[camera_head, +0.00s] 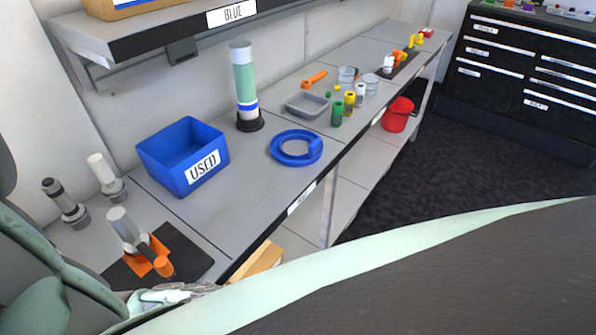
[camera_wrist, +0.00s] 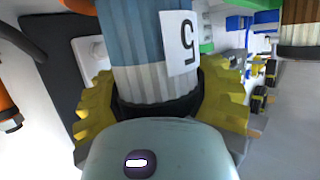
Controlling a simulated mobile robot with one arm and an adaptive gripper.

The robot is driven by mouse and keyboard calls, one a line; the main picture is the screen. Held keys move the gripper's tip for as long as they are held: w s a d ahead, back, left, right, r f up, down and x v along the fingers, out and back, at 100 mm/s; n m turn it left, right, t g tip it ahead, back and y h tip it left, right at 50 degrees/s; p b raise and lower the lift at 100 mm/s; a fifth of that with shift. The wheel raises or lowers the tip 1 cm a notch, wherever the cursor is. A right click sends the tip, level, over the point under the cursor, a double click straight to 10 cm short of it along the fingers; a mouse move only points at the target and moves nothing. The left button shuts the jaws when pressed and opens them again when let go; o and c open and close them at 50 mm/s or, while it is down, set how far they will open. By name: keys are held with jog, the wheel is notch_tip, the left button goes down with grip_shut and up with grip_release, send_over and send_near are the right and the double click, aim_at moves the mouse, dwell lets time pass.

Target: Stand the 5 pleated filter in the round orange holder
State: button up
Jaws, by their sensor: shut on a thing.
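The 5 pleated filter (camera_wrist: 150,50), with a blue upper part, a pale pleated lower part and a white label marked 5, fills the middle of the wrist view. My gripper (camera_wrist: 165,100) is shut on it, with ribbed yellow fingers at both sides. A dark band shows around its lower end, and its top runs out of the frame. In the head view I cannot make out my gripper or this filter clearly. I cannot identify the round orange holder; an orange part (camera_head: 150,258) with a grey cylinder lies on a black mat at the near left.
A blue USED bin (camera_head: 182,150), a tall green-and-white cylinder (camera_head: 245,85) and a blue ring (camera_head: 296,148) stand on the grey bench. A shelf (camera_head: 180,28) overhangs its back. Another pleated cylinder (camera_wrist: 299,28) shows at the wrist view's upper right.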

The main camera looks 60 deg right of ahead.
jog(key=shift+f+b, duration=0.35)
jog(key=shift+b, duration=0.05)
jog(key=o, duration=1.4)
jog(key=shift+r, duration=0.2)
